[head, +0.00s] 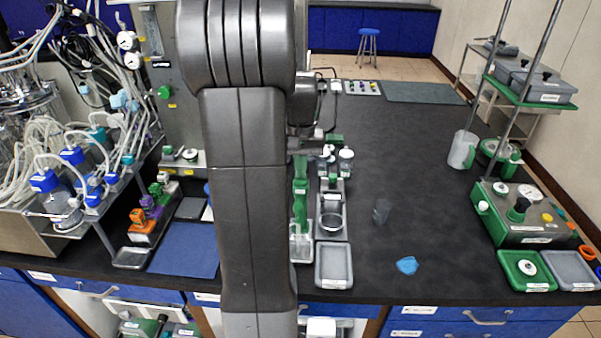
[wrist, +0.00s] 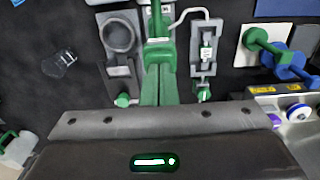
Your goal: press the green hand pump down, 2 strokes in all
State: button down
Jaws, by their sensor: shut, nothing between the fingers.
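The green hand pump (head: 300,212) stands near the front middle of the black bench, just right of my forearm in the head view. Its label and upper part (wrist: 158,48) show at the top centre of the wrist view, with a pale tube curving off to the right. My gripper (wrist: 159,74) is shut and empty, in line with the pump. Green overlaps green there, so I cannot tell whether the fingertips touch the pump. My forearm hides the pump's left surroundings in the head view.
A grey holder with a round dish (wrist: 119,38) stands close beside the pump. On its other side is a grey stand with a clear tube (wrist: 206,48).

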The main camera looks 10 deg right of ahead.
jog(key=shift+r+p, duration=1.6)
jog(key=shift+r, duration=0.2)
jog(key=shift+r, duration=0.1)
notch_tip(320, 180, up, 6)
jog(key=p, duration=0.4)
jog(key=shift+p, duration=0.35)
jog(key=shift+f, duration=0.2)
notch_tip(320, 180, down, 7)
jog(key=b, duration=0.6)
jog(key=shift+f, duration=0.1)
